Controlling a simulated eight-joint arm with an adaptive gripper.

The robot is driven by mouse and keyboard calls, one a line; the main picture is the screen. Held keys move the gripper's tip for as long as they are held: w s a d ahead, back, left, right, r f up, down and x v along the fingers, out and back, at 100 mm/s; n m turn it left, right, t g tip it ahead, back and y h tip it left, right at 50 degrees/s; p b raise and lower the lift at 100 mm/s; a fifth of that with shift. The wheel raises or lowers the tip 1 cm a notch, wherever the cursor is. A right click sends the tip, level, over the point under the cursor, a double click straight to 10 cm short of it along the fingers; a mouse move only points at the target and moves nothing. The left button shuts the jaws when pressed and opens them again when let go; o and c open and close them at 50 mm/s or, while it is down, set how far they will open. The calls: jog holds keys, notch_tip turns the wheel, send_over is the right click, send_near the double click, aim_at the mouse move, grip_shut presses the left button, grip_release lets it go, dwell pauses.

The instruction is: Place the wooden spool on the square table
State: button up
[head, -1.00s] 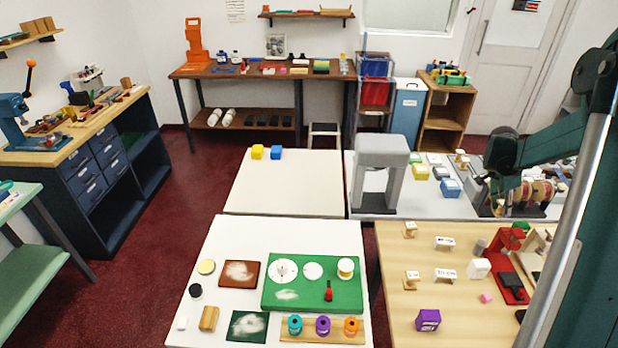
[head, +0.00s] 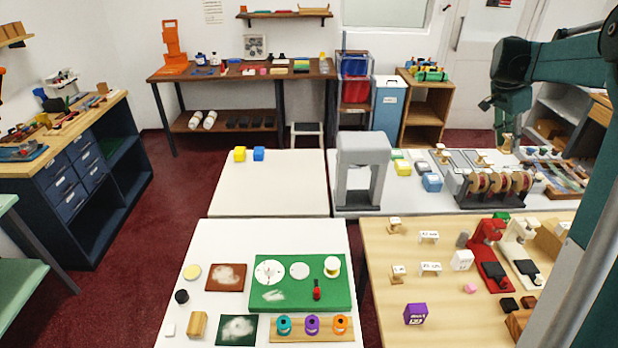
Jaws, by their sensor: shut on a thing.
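My gripper (head: 503,112) is at the upper right, raised above the long white bench (head: 400,205). It is shut on a small tan thing that looks like the wooden spool (head: 506,141), hanging below the fingers. The spool is small and its details are hard to make out. A pale, roughly square table (head: 270,188) stands left of the bench, well to the left of my gripper.
A grey arch-shaped machine (head: 363,165) stands on the bench between my gripper and the square table. A rack of reels (head: 492,186) is below my gripper. A white table (head: 225,240) with a green board (head: 335,262) and a wooden table (head: 375,310) stand in front.

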jog(key=w+a+n, duration=0.1)
jog(key=w+a, duration=0.4)
jog(key=a, duration=0.6)
jog(key=w+a+n+t, duration=0.1)
jog(key=w+a, duration=0.4)
jog(key=a, duration=0.7)
jog(key=w+a+n, duration=0.2)
jog(key=w+a, duration=0.4)
jog(key=a, duration=0.6)
jog(key=shift+w+a+t, duration=0.1)
jog(key=shift+t, duration=0.2)
jog(key=a+n+t+y, duration=0.1)
jog(key=a+n, duration=0.3)
jog(key=a, duration=3.6)
notch_tip(320, 180, down, 26)
jog(key=shift+w+a+f+p, duration=0.15)
jog(key=shift+a+p, duration=0.05)
jog(key=shift+p, duration=0.15)
jog(key=shift+f+b, duration=0.4)
jog(key=shift+f, duration=2.7)
jog(key=shift+f, duration=0.1)
